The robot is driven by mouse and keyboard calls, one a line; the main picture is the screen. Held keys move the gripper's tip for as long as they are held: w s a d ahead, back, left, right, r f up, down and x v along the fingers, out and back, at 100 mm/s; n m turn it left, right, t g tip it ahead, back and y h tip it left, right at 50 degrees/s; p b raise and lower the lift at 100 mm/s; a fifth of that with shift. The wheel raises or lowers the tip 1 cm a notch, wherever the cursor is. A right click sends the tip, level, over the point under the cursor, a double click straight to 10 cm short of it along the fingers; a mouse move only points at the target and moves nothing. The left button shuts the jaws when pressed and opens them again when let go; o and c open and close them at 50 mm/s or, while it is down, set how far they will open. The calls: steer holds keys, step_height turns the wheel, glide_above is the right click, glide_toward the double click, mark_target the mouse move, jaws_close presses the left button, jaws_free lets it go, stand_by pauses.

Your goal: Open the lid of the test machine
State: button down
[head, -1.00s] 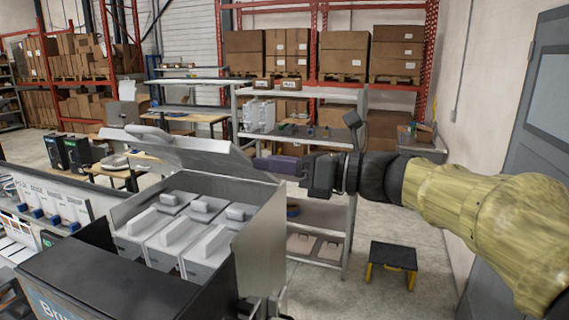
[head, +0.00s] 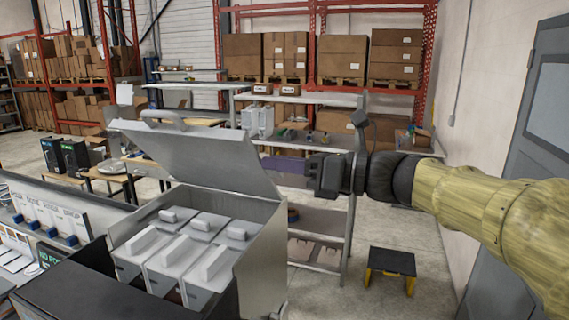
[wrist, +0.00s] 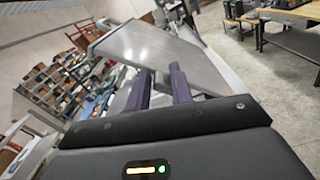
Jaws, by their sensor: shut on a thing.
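The test machine is a grey metal box (head: 262,255) at the lower middle of the head view. Its grey lid (head: 195,158) stands raised at a steep tilt, with a handle (head: 165,118) on its upper edge. The lid also shows ahead of the fingers in the wrist view (wrist: 160,55). Several pale grey blocks with raised grips (head: 190,250) sit inside the open box. My gripper (head: 282,170) is at the lid's right edge, with its purple fingers (wrist: 160,85) shut on the lid. The exact contact is partly hidden behind the lid.
A dark box (head: 120,285) stands in front of the machine, and a row of dispensers (head: 45,215) is at the left. A shelf unit (head: 320,220) stands behind my gripper. A black and yellow step stool (head: 392,265) is on the floor at right, with clear floor around it.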

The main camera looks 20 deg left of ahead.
steer(key=shift+w+d+f, duration=0.35)
steer(key=shift+w+f, duration=0.15)
steer(key=shift+w, duration=0.1)
steer(key=shift+s+m+t, duration=0.1)
steer(key=shift+m+t, duration=0.2)
steer(key=c, duration=1.5)
jaws_free()
steer(key=o, duration=0.6)
steer(key=shift+w+f, duration=0.15)
steer(key=shift+w, duration=0.55)
steer(key=shift+s+a+r, duration=0.1)
steer(key=shift+s+r, duration=0.1)
steer(key=shift+s, duration=0.05)
steer(key=shift+s, duration=0.1)
